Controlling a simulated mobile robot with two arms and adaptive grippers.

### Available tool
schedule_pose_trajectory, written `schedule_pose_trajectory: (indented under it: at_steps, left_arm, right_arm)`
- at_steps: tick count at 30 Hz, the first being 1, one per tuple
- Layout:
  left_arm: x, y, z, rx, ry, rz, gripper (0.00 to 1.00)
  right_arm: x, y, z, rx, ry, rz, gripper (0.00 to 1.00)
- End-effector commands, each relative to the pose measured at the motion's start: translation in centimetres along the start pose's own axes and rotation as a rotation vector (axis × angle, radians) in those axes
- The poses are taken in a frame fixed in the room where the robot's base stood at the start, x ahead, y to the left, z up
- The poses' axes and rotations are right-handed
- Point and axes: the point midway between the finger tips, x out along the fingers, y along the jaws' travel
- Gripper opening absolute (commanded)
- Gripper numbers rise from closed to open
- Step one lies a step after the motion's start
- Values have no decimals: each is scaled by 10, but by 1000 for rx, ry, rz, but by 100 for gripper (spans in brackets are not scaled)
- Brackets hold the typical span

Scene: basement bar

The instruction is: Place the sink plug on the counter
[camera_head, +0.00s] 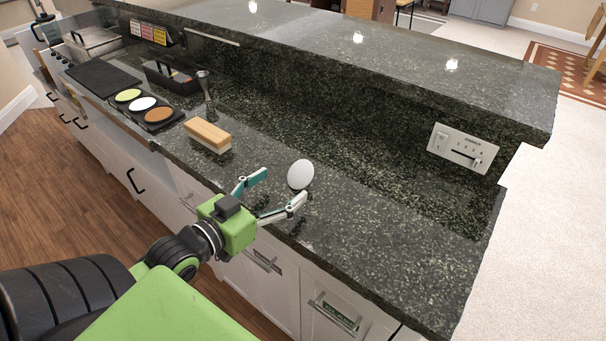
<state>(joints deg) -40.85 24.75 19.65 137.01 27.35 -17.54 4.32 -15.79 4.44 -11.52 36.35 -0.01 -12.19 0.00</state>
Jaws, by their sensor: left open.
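A pale grey-white round disc (300,174), which looks like the sink plug, is on or just above the dark granite counter (380,230) near its front edge. It appears tilted; I cannot tell whether it rests flat. My left gripper (281,191) is open, with its two fingers pointing toward the disc from the front left. The disc is just beyond the fingertips, and no finger is closed on it. My right gripper is not in view.
A wooden-backed brush (208,136) lies left of the disc. Behind it stand a jigger (204,84), a black caddy (172,76) and a tray of coloured rimmer dishes (143,105). A raised bar ledge (400,60) runs along the back. The counter to the right is clear.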

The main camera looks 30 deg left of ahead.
Motion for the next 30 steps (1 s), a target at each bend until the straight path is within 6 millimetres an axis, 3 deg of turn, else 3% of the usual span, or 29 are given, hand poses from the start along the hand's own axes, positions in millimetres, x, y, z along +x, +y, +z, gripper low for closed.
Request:
schedule_pose_trajectory:
  at_steps: [2, 6, 12, 24, 30]
  left_arm:
    - [13, 0, -2, 0, 4, 1, 69]
    - [30, 0, -1, -1, 1, 0, 69]
    - [40, 0, 1, 1, -1, 1, 69]
    - [86, -1, 12, 1, 2, 1, 69]
    - [92, 0, 13, 1, -1, 3, 69]
  right_arm:
    - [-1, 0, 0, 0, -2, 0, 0]
    - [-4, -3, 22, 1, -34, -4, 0]
    - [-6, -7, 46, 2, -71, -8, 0]
    - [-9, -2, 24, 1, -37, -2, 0]
    - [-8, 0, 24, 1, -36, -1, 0]
